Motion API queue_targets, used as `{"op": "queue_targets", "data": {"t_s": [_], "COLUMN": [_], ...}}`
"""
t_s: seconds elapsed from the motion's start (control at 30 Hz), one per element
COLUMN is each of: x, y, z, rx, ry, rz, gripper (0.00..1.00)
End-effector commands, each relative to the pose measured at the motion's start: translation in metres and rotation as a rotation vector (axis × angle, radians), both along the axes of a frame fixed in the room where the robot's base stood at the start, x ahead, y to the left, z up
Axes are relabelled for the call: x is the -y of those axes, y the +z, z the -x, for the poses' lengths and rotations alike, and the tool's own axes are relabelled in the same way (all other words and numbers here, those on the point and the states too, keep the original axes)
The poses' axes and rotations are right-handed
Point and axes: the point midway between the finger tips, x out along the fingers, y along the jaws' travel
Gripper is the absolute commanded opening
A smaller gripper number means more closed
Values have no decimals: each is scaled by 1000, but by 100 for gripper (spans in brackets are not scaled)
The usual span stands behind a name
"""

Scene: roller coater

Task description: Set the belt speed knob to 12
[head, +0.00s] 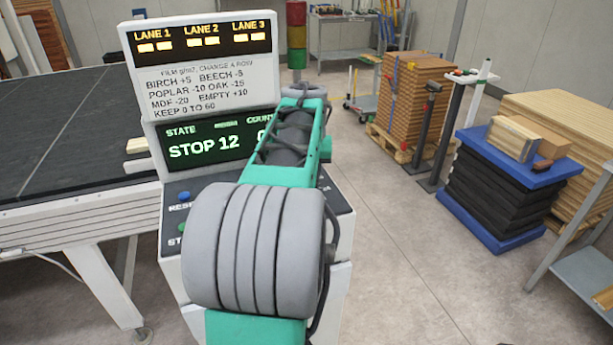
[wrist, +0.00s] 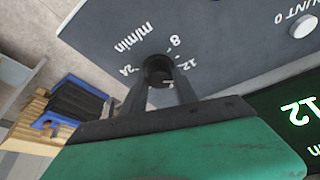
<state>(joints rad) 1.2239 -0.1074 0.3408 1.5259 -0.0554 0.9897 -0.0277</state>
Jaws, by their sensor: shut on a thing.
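The dark round belt speed knob (wrist: 157,66) sits on the grey console panel (wrist: 215,35), with printed marks 8, 12 and 2A or 24 around it and "m/min" beside it. My gripper (wrist: 161,88) is shut on the knob, one finger on each side. A small pale mark shows at the knob's edge near the 12, partly hidden by the fingers. In the head view my arm hides the knob and gripper. The display (head: 205,142) reads STOP 12, and its 12 also shows in the wrist view (wrist: 302,111).
A lane and film sign (head: 205,65) stands above the display. A blue button (head: 184,195) is left of my arm. A dark conveyor table (head: 70,130) is at left; a blue-topped stack (head: 500,190) stands at right. Open floor lies between console and stack.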

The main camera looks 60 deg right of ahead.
Motion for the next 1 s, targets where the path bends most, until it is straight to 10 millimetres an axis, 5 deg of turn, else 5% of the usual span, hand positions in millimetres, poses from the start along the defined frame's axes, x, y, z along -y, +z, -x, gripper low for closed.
{"op": "queue_targets", "data": {"t_s": [0.73, 0.77, 1.0], "x": [1, 1, 1], "y": [1, 1, 0], "z": [1, 1, 1], "rx": [1, 1, 0], "ry": [96, 96, 96], "rz": [2, 2, 1], "gripper": [0, 37, 57]}}
